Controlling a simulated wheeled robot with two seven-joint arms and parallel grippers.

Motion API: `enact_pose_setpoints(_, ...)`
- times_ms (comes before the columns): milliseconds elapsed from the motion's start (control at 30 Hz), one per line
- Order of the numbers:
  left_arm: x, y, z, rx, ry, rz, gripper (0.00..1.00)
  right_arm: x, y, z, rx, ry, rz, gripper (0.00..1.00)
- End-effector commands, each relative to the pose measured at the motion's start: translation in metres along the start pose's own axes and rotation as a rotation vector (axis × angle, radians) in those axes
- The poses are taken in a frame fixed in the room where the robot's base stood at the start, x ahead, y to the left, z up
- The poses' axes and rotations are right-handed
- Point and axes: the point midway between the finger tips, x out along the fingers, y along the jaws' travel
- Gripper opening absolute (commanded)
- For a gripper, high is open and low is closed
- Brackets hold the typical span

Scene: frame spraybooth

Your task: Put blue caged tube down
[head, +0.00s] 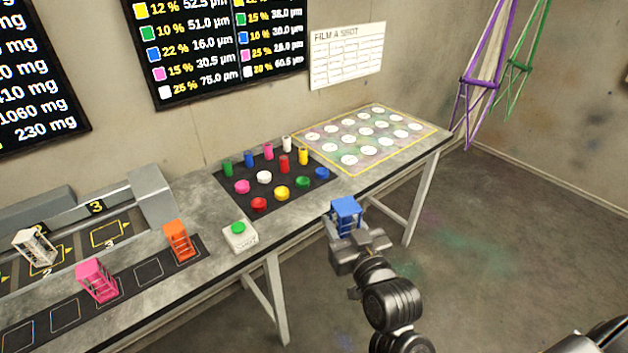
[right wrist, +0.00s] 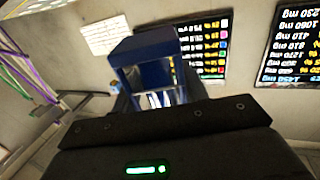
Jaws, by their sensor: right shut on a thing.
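The blue caged tube (head: 346,211) is a small blue open frame, held upright in my right gripper (head: 352,240) just off the front edge of the table. In the right wrist view the blue cage (right wrist: 150,55) stands between the jaws, which are shut on it; the fingertips are partly hidden. Other caged tubes stand on the left of the table: a pink one (head: 97,281) and an orange one (head: 178,241) on a dark strip with outlined squares (head: 149,272), and a white one (head: 35,248) in a numbered grey station. My left gripper is not in view.
A white box with a green button (head: 239,236) stands near the front edge. A black mat (head: 222,178) carries several coloured tubes and caps. A yellow-bordered panel (head: 402,145) of white discs lies at the far right. Some strip squares are empty.

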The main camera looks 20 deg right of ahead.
Motion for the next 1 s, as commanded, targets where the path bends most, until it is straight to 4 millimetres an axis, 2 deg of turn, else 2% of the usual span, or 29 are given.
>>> enact_pose_setpoints(167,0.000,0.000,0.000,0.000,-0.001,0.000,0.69,-0.005,-0.028,-0.011,-0.010,0.005,-0.133,0.14)
enact_pose_setpoints(400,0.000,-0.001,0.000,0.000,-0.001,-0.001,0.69,-0.014,-0.089,-0.030,-0.015,0.008,-0.413,0.14)
enact_pose_setpoints(600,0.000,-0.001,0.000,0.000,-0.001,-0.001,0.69,-0.021,-0.127,-0.041,-0.010,0.004,-0.586,0.14)
enact_pose_setpoints(800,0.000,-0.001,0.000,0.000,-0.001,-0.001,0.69,-0.024,-0.145,-0.045,-0.004,0.001,-0.665,0.14)
enact_pose_setpoints(1000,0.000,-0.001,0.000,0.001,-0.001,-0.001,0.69,-0.024,-0.149,-0.045,-0.002,-0.001,-0.684,0.14)
